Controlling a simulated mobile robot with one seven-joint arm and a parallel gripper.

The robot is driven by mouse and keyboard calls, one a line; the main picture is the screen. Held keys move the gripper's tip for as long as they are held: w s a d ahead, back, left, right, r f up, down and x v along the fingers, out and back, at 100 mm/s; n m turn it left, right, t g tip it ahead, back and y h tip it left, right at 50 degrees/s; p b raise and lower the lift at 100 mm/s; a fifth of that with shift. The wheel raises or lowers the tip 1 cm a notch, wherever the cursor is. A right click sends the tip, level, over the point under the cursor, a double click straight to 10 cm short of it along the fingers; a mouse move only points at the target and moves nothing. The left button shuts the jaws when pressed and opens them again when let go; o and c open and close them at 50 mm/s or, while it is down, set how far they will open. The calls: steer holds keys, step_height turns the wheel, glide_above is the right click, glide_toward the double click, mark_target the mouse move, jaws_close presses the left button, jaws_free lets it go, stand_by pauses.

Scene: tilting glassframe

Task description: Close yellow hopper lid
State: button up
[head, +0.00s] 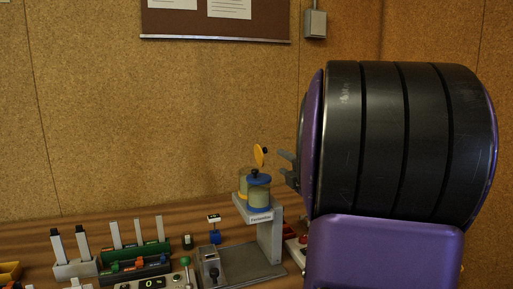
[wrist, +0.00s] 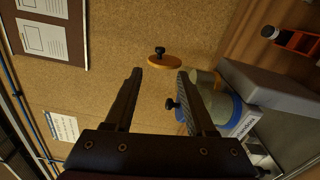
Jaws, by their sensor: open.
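The yellow hopper lid (head: 260,156) is a yellow-orange disc with a black knob, standing open, nearly upright, above the hoppers. In the wrist view the lid (wrist: 165,61) lies just beyond my fingertips, knob at its upper side. The lid's hinge is not clear.
The hoppers sit on a grey stand (head: 270,240) with a labelled front. Several levers and sliders (head: 115,245) line the bench at left. A cork wall stands behind, with a notice board (head: 215,22). Air left of the lid is clear.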

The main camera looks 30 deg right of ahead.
steer(key=p+x, duration=0.1)
steer(key=x, duration=1.6)
steer(key=shift+w+p, duration=0.15)
steer(key=shift+p, duration=0.2)
jaws_close()
stand_by(0.6)
